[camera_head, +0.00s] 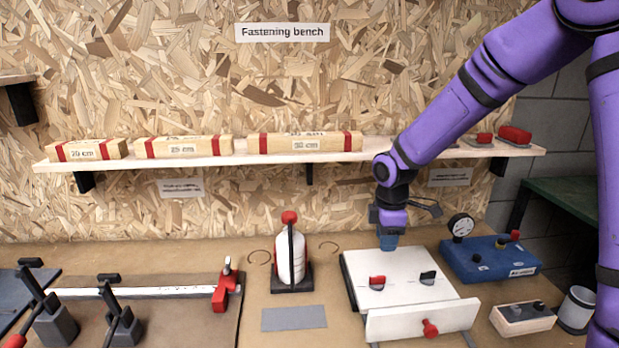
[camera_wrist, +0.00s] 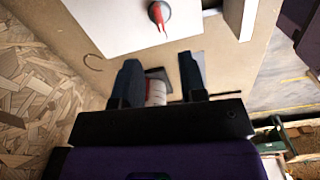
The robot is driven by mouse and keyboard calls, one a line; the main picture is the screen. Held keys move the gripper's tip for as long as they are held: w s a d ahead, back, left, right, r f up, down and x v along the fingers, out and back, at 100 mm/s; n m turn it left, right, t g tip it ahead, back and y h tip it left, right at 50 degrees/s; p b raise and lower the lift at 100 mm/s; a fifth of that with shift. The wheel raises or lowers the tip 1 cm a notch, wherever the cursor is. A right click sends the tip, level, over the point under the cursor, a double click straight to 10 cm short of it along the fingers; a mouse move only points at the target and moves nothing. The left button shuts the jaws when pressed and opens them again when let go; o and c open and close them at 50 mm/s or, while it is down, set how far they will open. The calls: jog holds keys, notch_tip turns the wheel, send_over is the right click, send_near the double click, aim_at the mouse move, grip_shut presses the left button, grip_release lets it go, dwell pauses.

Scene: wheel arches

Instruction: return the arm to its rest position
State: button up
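My purple arm (camera_head: 440,115) comes in from the upper right and reaches down over the bench. My gripper (camera_head: 388,242) points downward above the back edge of a white box (camera_head: 405,283). In the wrist view my gripper's two dark blue fingers (camera_wrist: 160,72) stand apart with nothing held between them. A white and red thing (camera_wrist: 155,92) shows in the gap, farther off. Whether the fingertips touch the box is unclear.
A shelf (camera_head: 225,159) with labelled wooden blocks runs along the wall behind the arm. A white bottle-like thing in a black stand (camera_head: 291,257) is left of the box. A blue gauge box (camera_head: 490,262) and a grey cup (camera_head: 577,310) are right. A grey pad (camera_head: 294,318) lies flat.

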jog(key=s+d+r+m+t+h, duration=0.2)
jog(key=s+d+r+m, duration=0.2)
jog(key=s+r+m, duration=0.7)
jog(key=s+d+r+m+t+y, duration=0.1)
jog(key=s+r+m, duration=0.1)
jog(key=s+r, duration=0.4)
jog(key=s+d+r+m+t+y, duration=0.1)
jog(key=s+r, duration=0.4)
jog(key=s, duration=0.7)
jog(key=m+t, duration=0.1)
jog(key=m, duration=0.1)
jog(key=shift+d+r+m, duration=0.3)
jog(key=shift+r, duration=0.1)
